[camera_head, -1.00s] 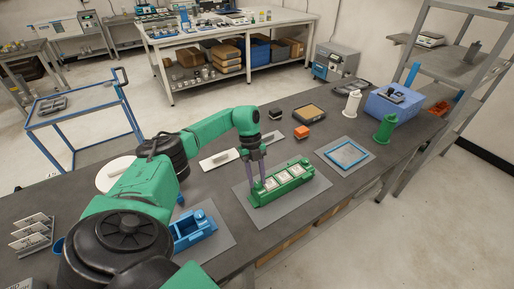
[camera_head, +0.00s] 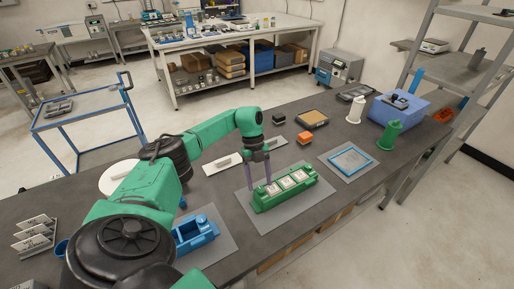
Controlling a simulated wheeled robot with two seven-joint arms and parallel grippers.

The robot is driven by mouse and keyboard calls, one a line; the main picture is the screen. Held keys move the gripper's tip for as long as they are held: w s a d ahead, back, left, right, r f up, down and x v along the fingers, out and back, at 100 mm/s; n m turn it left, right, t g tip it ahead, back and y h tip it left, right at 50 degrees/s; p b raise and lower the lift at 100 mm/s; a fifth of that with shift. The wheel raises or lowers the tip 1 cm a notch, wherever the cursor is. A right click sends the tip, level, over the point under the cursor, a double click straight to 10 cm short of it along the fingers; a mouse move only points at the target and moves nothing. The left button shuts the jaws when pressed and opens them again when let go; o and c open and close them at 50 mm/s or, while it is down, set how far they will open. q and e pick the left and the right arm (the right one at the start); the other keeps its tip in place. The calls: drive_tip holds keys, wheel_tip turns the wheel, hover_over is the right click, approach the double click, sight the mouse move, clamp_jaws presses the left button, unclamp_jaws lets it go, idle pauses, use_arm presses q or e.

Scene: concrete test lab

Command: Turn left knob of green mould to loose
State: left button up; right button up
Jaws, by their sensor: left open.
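The green mould (camera_head: 288,191) lies on a grey mat (camera_head: 262,224) on the dark workbench, with several whitish square cavities along its top. My left gripper (camera_head: 259,184) points down at the mould's left end, its two fingers open and apart. The left knob is at that end, and the fingers partly hide it; I cannot tell whether they touch it or how it is turned. My right gripper is not in view.
A blue mould (camera_head: 194,233) lies on another mat left of the green one. A blue frame (camera_head: 350,160) lies on a mat to the right. An orange block (camera_head: 305,138), green spool (camera_head: 387,138), white spool (camera_head: 355,110) and blue box (camera_head: 400,110) stand farther back.

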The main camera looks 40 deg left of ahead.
use_arm(q)
drive_tip(key=b+v, duration=0.3)
drive_tip(key=v, duration=1)
drive_tip(key=shift+r, duration=0.2)
